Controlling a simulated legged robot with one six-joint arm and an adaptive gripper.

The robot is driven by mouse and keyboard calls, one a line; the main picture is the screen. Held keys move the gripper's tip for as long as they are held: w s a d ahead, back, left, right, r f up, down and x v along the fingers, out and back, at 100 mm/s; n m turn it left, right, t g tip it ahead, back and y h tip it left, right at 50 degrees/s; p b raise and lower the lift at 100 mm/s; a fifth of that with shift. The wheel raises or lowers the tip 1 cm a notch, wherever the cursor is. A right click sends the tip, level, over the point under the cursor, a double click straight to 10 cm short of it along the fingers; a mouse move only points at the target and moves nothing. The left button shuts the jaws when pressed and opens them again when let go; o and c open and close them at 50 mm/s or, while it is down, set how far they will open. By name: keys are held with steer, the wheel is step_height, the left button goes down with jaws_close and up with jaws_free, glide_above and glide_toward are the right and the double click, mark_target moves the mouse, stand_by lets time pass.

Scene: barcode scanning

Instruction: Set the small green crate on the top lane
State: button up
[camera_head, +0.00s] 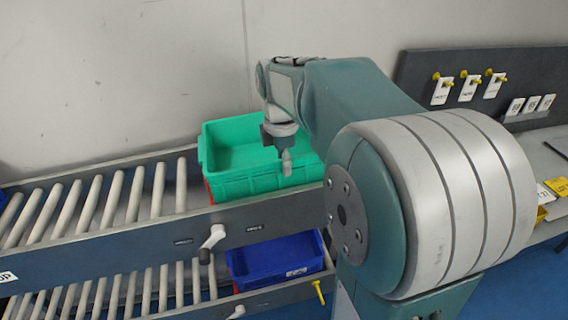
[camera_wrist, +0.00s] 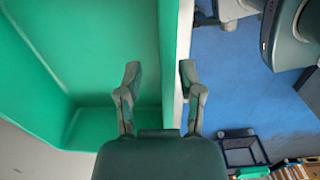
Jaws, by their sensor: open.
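The green crate (camera_head: 245,183) is at the right end of the top lane (camera_head: 125,195), a sloping roller conveyor. It is upright and looks empty; its right end is partly hidden behind my arm. My gripper (camera_head: 286,162) is at the crate's near side, pointing down. In the wrist view the crate interior (camera_wrist: 90,50) fills the left. My gripper (camera_wrist: 160,76) is open there, with one finger on the inner side of the crate's wall and the other on the outer side. The wall lies between the fingers; I cannot tell whether they touch it.
A red edge (camera_head: 208,191) shows under the crate's left end. A blue crate (camera_head: 268,263) sits on the lower lane (camera_head: 120,292). A white crank handle (camera_head: 212,240) sticks out from the top lane's side rail. A bench with labels (camera_head: 548,190) stands right.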

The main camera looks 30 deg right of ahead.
steer(key=r, duration=1.1)
steer(key=shift+a+r, duration=0.1)
steer(key=shift+a, duration=0.25)
steer(key=s+a+f+m+t, duration=0.2)
steer(key=s+a+f+m, duration=0.3)
steer(key=s+m, duration=0.2)
steer(key=s+a+f+m+t, duration=0.3)
steer(key=s+a+f+m, duration=0.3)
steer(key=s, duration=0.3)
steer(key=shift+a+m+t+y, duration=0.3)
steer(key=shift+m+y, duration=0.1)
steer(key=shift+m, duration=0.5)
steer(key=shift+d, duration=0.1)
